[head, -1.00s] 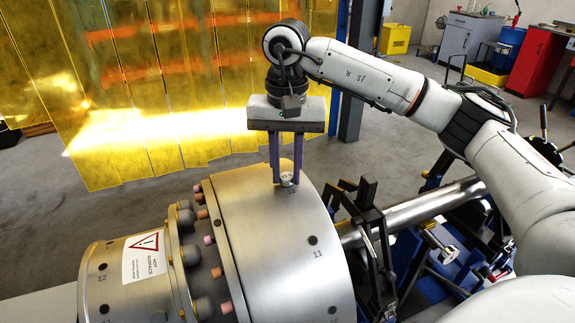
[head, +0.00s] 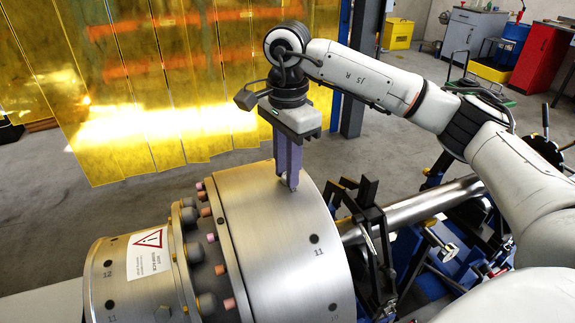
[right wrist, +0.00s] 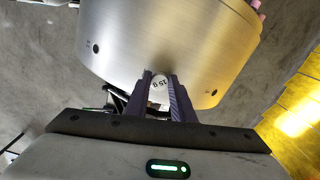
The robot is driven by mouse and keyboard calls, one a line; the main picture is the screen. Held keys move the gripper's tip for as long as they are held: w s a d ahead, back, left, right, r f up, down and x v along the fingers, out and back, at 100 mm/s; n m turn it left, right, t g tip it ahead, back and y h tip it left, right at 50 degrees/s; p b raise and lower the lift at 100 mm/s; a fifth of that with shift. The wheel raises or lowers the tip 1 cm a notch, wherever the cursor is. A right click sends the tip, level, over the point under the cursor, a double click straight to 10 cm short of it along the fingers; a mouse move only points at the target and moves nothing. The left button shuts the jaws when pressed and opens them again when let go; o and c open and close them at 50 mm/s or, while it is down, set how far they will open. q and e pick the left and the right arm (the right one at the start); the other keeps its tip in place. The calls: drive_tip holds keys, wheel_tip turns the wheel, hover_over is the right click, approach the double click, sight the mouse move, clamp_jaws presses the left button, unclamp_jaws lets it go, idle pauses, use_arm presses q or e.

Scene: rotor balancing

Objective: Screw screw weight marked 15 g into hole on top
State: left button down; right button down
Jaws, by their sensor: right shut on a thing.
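The large metal rotor drum (head: 265,245) lies with its curved side up. My right gripper (head: 290,182) points down at the top of the drum, shut on the screw weight. In the right wrist view, the pale round face of the screw weight (right wrist: 159,82) reads "15 g" between the purple fingers (right wrist: 160,95). In the head view the fingers hide most of the weight. It is at the drum's top surface, but the top hole is hidden, so I cannot tell how deep the weight sits. My left gripper is out of view.
A numbered hole (head: 314,239) marked 11 is on the drum's side. A smaller flange with bolts and a warning label (head: 148,253) adjoins on the left. A black bracket (head: 365,225) and a shaft (head: 425,207) stand at right. A yellow curtain (head: 160,90) hangs behind.

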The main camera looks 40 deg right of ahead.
drive_tip(key=m, duration=0.3)
drive_tip(key=m+p, duration=0.1)
drive_tip(key=m, duration=0.3)
drive_tip(key=shift+f+m, duration=0.1)
drive_tip(key=shift+m, duration=0.3)
drive_tip(key=m, duration=0.3)
drive_tip(key=shift+w+d, duration=0.1)
drive_tip(key=m, duration=0.3)
drive_tip(key=shift+f, duration=0.1)
